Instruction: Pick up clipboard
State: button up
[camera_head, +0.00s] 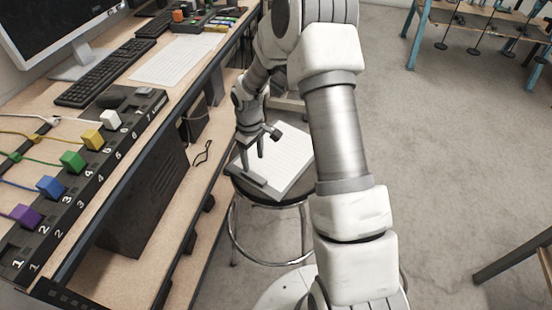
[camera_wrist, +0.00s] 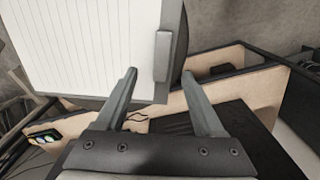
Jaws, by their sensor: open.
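The clipboard (camera_head: 290,160), with white lined paper and a dark edge, lies on a round stool beside the desk. In the wrist view it fills the upper left (camera_wrist: 85,45), with its grey clip (camera_wrist: 163,55) at its right side. My gripper (camera_head: 253,155) is over the clip side of the clipboard, pointing down. In the wrist view my gripper (camera_wrist: 160,75) is open and empty, with one finger on each side of the clip in the picture. I cannot tell whether the fingertips touch the board. My arm hides part of the stool's right side.
The desk (camera_head: 120,175) runs along the left, close to the stool. It holds a numbered strip with coloured plugs (camera_head: 72,160), a keyboard (camera_head: 105,72), paper sheets (camera_head: 178,60) and a monitor (camera_head: 60,30). Open floor (camera_head: 450,150) lies to the right.

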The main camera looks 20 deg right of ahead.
aim_at(254, 176)
jog(key=shift+s+a+f+b, duration=0.1)
jog(key=shift+f+b, duration=0.1)
jog(key=shift+f, duration=1.6)
jog(key=shift+a+f+b, duration=0.1)
jog(key=shift+f+b, duration=0.1)
jog(key=shift+f, duration=1.6)
jog(key=shift+c, duration=0.3)
grip_shut()
jog(key=shift+r, duration=0.1)
